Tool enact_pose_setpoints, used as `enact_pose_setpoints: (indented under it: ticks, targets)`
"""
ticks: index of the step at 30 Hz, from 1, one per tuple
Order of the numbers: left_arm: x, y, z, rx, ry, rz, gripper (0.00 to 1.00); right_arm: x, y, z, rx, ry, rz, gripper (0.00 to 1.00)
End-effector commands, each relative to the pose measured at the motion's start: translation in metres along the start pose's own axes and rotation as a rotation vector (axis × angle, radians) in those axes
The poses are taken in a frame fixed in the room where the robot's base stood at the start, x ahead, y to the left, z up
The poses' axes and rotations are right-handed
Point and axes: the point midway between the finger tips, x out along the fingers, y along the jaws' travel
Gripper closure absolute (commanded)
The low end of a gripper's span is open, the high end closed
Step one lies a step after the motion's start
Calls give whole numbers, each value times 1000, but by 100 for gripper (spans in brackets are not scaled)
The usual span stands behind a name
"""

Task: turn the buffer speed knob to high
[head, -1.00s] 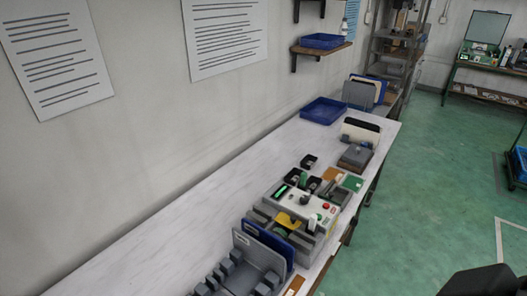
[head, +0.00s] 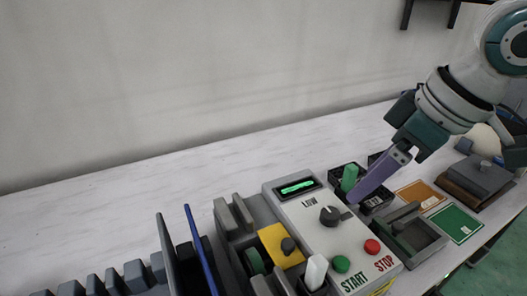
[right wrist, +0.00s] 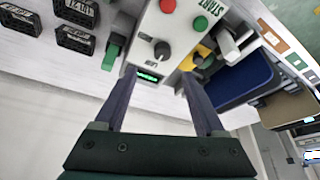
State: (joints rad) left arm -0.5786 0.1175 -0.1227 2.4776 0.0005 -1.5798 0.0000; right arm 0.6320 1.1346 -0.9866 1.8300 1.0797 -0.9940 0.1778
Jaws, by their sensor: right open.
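The buffer speed knob (head: 330,215) is a dark grey dial on the light grey top of the buffer unit (head: 318,238). A LOW label shows beside it, and a lit green display (head: 297,186) lies behind it. I cannot tell its exact setting. My right gripper (head: 356,196) reaches in from the right, with its purple finger close to the knob in the picture. In the right wrist view, the two fingers (right wrist: 160,74) are wide apart and empty, and the knob (right wrist: 162,50) shows beyond and between their tips. Contact is not visible. My left gripper is out of view.
A green START button (head: 341,264) and a red STOP button (head: 372,246) sit near the knob. A white-topped lever (head: 316,272) and a yellow part (head: 279,246) stand at left. Black bins (head: 376,201) lie at right. The bench behind is clear.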

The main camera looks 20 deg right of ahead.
Motion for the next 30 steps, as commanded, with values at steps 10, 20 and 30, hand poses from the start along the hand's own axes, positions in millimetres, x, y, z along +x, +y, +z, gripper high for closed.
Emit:
enact_pose_setpoints:
  ticks: [10, 20, 30]
  targets:
    - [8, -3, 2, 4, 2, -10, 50, 56, 0, 1, 4, -2, -1, 28]
    - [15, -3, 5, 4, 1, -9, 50, 96, 0, 0, 1, -1, 0, 28]
    - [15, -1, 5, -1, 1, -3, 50, 97, 0, 0, 0, -1, 0, 33]
